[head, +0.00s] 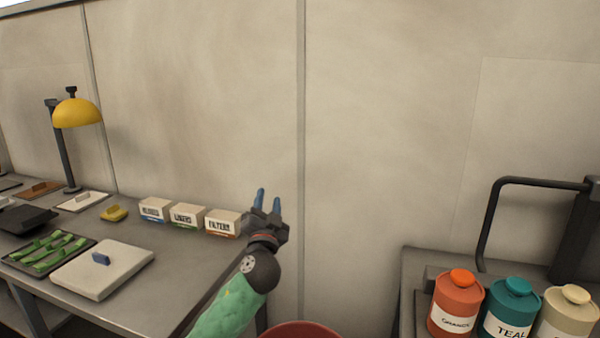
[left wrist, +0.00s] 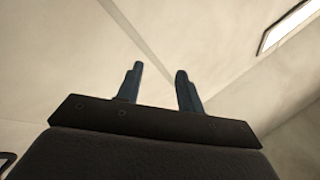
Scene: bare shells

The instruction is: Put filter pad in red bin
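The red bin (head: 302,331) stands on the floor side between the two benches; only its upper rim shows at the bottom edge. No filter pad can be told for certain; a small box labelled FILTERS (head: 222,224) stands on the left bench. A small yellow pad-like piece (head: 114,213) lies farther left. My left gripper (head: 268,200) points up, just right of the FILTERS box and above the bin. In the left wrist view its two blue fingers (left wrist: 160,85) are apart with nothing between them. My right gripper is out of view.
The left bench (head: 165,270) holds more labelled boxes (head: 187,215), a pale slab with a blue block (head: 101,272), a dark tray of green strips (head: 75,243) and a yellow lamp (head: 77,113). The right bench carries orange (head: 456,305), teal (head: 511,310) and cream (head: 568,315) canisters.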

